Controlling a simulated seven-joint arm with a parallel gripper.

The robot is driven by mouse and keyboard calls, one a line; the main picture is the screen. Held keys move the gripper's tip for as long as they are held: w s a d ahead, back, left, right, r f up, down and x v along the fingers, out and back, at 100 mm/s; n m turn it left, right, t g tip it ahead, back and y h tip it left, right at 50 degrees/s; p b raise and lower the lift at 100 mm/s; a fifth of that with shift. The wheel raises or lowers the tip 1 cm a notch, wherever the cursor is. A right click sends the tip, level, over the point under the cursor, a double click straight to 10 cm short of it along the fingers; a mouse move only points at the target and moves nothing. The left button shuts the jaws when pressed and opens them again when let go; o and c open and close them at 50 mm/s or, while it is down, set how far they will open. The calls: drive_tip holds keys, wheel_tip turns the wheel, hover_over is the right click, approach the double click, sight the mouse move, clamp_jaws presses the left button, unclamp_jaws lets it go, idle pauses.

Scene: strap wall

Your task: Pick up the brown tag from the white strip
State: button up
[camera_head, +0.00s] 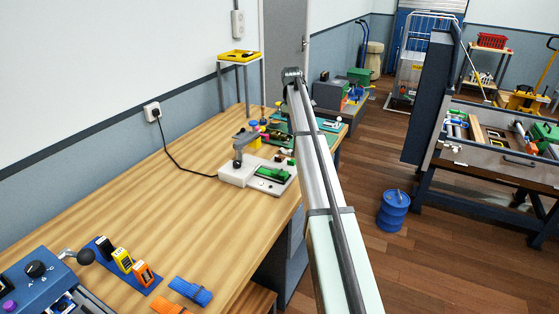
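I cannot make out a brown tag in this view. A long white strip-like beam (321,190) runs from the centre down to the bottom edge. A dark rod or tube lies along it, with dark bands around it and a grey rounded piece at its far end; I cannot tell whether it is part of my arm or the task's white strip. A blue strip (104,252) on the bench at lower left carries a black, a yellow and an orange tag-like block (142,274). I see no gripper fingers in this view.
A wooden bench (190,200) fills the left, with a blue box (35,285), blue and orange straps (190,291) and a white-based device (262,176). A blue drum (393,211) stands on the floor at right, near a blue-framed workbench (500,185). Open floor lies between.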

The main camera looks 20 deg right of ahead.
drive_tip(key=s+a+r, duration=0.1)
drive_tip(key=a+r, duration=0.1)
drive_tip(key=a, duration=0.5)
drive_tip(key=shift+n+y, duration=0.3)
drive_tip(key=f, duration=0.9)
drive_tip(key=d+f, duration=0.1)
drive_tip(key=f, duration=0.3)
drive_tip(key=shift+f, duration=0.3)
clamp_jaws()
